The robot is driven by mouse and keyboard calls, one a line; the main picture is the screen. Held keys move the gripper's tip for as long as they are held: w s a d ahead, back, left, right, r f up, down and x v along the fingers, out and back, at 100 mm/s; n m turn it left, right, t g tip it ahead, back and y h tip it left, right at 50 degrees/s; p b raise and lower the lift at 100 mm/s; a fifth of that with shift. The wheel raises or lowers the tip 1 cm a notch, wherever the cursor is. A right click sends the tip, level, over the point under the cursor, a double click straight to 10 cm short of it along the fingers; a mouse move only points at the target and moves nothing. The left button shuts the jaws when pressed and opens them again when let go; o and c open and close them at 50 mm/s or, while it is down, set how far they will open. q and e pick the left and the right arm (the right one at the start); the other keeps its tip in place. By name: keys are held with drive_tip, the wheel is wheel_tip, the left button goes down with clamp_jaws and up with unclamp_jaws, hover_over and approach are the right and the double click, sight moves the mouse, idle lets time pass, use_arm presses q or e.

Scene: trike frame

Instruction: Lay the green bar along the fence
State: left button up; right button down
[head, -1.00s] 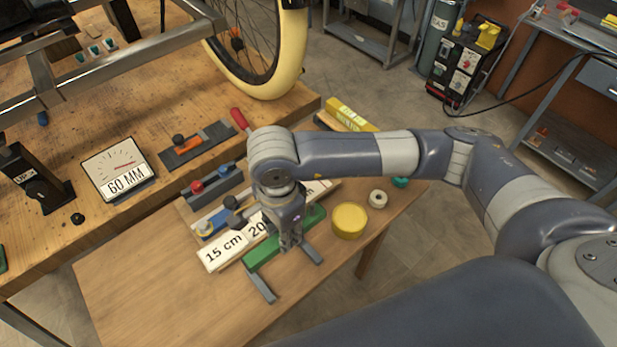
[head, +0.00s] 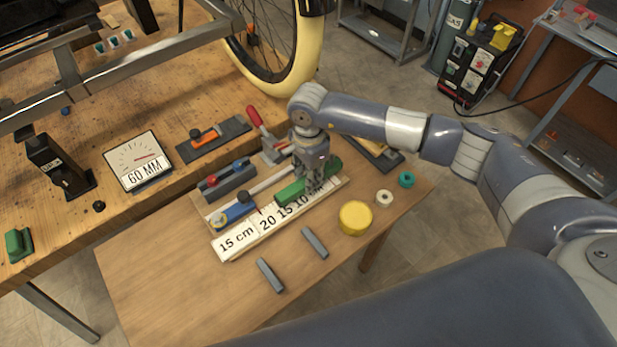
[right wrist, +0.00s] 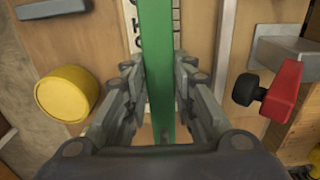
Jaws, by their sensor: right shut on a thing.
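The green bar (head: 290,193) is held in my right gripper (head: 312,178), over the board beside the white ruler strip. In the right wrist view the bar (right wrist: 157,60) runs lengthwise between the fingers of my right gripper (right wrist: 160,95), which are shut on it. A thin pale-grey rail, which looks like the fence (head: 268,184), lies behind the bar. In the right wrist view the fence (right wrist: 225,45) runs roughly parallel to the bar, with a bare strip between them. I cannot tell whether the bar touches the board. My left gripper is out of view.
The ruler strip (head: 240,238) lies along the board's front. A blue stop (head: 233,212) sits at its left end, and a red-handled clamp (head: 264,130) stands behind. Two grey blocks (head: 270,276) (head: 315,242) and a yellow cylinder (head: 355,218) are in front. The table's front left is clear.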

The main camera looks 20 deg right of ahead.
drive_tip(key=shift+f, duration=0.9)
drive_tip(key=shift+f, duration=0.2)
drive_tip(key=c, duration=1.3)
unclamp_jaws()
drive_tip(key=shift+r, duration=0.1)
